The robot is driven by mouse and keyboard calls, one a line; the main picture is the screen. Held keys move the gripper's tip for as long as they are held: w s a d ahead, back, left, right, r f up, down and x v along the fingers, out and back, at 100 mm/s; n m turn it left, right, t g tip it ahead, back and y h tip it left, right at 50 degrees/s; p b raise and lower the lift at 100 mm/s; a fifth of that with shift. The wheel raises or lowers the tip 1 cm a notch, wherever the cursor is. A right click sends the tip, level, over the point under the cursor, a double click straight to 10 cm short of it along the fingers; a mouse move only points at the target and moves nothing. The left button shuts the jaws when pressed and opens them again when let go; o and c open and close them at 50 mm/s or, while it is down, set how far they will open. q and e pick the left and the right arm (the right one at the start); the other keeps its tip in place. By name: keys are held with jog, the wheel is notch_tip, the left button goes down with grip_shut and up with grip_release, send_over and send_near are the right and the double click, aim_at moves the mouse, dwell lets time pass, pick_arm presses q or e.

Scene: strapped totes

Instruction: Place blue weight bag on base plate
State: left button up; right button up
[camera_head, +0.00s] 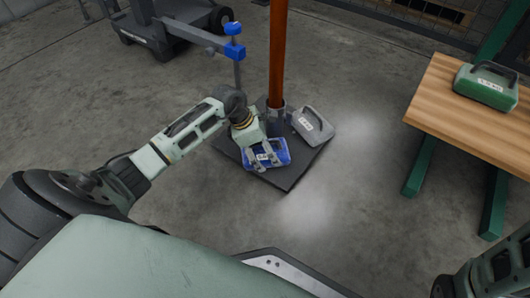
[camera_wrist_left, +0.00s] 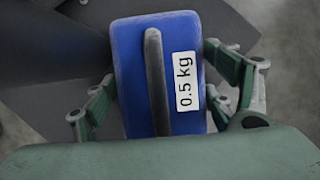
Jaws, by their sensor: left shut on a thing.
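The blue weight bag (camera_head: 270,154) is at the front of the dark base plate (camera_head: 285,180), close to the foot of the orange pole. My left gripper (camera_head: 268,158) is shut on it. In the left wrist view the blue bag (camera_wrist_left: 145,85) shows its dark handle and a "0.5 kg" label, with the fingers on both sides. The base plate (camera_wrist_left: 60,110) lies beneath it there. I cannot tell whether the bag touches the plate. My right arm shows at the lower right of the head view; its gripper is out of the picture.
A grey weight bag (camera_head: 318,122) lies on the plate right of the orange pole (camera_head: 277,60). A green weight bag (camera_head: 486,88) stands on the wooden table (camera_head: 445,95) at the right. A dark wheeled base (camera_head: 170,30) is at the upper left. Floor in front of the plate is clear.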

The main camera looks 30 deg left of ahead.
pick_arm(q)
jog(key=shift+r, duration=0.15)
jog(key=o, duration=1.6)
jog(key=shift+o, duration=0.2)
jog(key=p+v, duration=0.7)
jog(key=v, duration=0.3)
jog(key=shift+s+a+r, duration=0.1)
jog(key=shift+r, duration=0.15)
jog(key=shift+s+a+r+p, duration=0.2)
jog(key=shift+r+p, duration=0.2)
jog(key=shift+r, duration=0.2)
